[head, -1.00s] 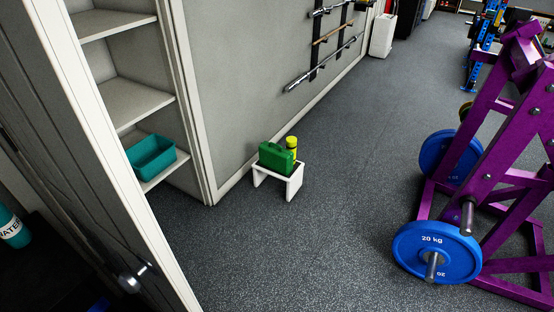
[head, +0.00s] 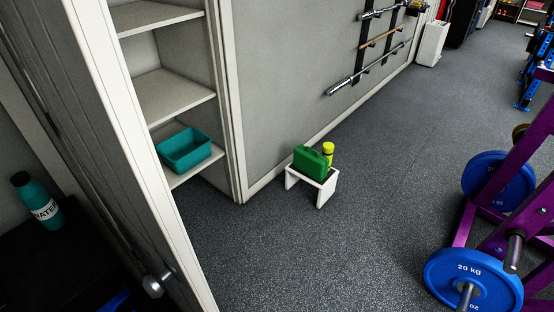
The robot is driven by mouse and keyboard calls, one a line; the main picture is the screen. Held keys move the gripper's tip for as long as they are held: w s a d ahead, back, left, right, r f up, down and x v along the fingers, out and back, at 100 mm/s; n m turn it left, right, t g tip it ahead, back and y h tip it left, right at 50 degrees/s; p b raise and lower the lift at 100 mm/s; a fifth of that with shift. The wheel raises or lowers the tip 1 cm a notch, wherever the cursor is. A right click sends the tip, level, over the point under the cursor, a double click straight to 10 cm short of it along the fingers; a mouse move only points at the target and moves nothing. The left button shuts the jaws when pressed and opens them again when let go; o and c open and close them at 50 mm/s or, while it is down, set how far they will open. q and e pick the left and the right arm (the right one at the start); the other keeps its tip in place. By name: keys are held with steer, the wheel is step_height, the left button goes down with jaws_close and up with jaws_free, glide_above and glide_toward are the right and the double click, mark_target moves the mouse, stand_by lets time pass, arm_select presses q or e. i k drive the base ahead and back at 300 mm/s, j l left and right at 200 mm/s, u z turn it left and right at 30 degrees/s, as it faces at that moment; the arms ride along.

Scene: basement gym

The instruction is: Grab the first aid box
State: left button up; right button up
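The first aid box is a green case (head: 309,162) with a handle on top, seen in the head view. It stands on a small white stool (head: 327,189) beside the grey wall. A yellow bottle (head: 328,150) stands just behind it on the same stool and is partly hidden by it. The stool is some way off across the floor. Neither of my grippers shows in the view.
A door (head: 140,150) with a round knob stands close on the left. Beside it are shelves holding a teal bin (head: 185,150). A teal water bottle (head: 38,200) is at far left. A purple rack with blue plates (head: 470,280) stands right. The dark floor between is clear.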

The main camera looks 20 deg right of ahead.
mark_target(306, 159)
steer(key=i+l+u, duration=0.35)
steer(key=l, duration=0.3)
steer(key=i+l+u, duration=0.4)
steer(key=l, duration=0.35)
steer(key=i+l+u, duration=0.15)
steer(key=l, duration=0.25)
steer(key=i+l, duration=0.15)
steer(key=l, duration=0.25)
steer(key=i+l, duration=0.15)
steer(key=l, duration=0.25)
steer(key=i+l, duration=0.15)
steer(key=l, duration=0.25)
steer(key=i+l, duration=0.15)
steer(key=l, duration=0.25)
steer(key=i+l, duration=0.15)
steer(key=l, duration=0.25)
steer(key=i+l+u, duration=0.1)
steer(key=l, duration=0.3)
